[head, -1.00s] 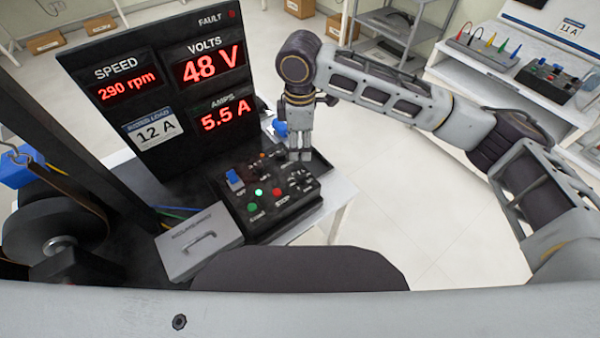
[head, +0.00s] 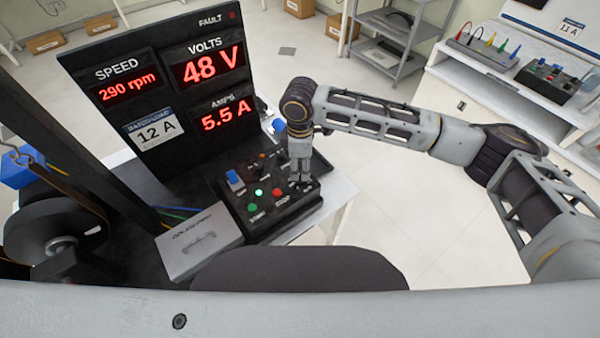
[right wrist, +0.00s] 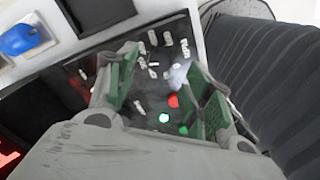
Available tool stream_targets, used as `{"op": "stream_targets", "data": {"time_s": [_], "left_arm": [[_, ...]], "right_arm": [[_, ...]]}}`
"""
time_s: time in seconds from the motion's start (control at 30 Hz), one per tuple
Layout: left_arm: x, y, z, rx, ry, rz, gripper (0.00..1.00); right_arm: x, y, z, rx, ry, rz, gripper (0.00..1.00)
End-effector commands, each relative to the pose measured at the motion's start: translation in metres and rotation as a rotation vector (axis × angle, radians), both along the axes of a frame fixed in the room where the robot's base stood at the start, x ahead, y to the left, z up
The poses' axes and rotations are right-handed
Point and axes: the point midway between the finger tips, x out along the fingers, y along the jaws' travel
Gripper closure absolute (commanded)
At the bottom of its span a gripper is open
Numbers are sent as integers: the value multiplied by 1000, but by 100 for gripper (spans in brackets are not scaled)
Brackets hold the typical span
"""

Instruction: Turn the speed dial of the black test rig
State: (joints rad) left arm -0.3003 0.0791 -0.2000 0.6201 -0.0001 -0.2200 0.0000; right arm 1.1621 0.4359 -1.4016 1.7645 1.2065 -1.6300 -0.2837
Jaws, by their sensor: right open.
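The black control box (head: 240,219) of the test rig stands in front of the black display board (head: 110,63), which reads 290 rpm, 48 V and 5.5 A. My right gripper (head: 299,179) points down over the right part of the box and hides the dial area there in the head view. In the right wrist view its green-padded fingers (right wrist: 166,95) are open and apart. A pale knob-like shape (right wrist: 178,75) shows between them, apparently the speed dial; I cannot tell whether the fingers touch it. My left gripper is not in view.
Near the gripper are a red stop button (head: 279,192), a lit green light (head: 259,192), a green start button (head: 252,206) and a blue switch (head: 235,179). A grey box (head: 199,242) lies left of the control box. A white bench (head: 480,72) stands at the right.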

Motion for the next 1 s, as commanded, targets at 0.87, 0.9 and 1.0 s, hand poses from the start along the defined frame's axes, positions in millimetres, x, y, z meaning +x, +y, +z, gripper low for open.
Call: {"op": "stream_targets", "data": {"time_s": [0.87,0.9,1.0], "left_arm": [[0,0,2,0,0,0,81],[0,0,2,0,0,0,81],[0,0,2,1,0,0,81]], "right_arm": [[0,0,-48,0,-1,1,55],[0,0,-48,0,-1,1,60],[0,0,-48,0,-1,1,73]]}}
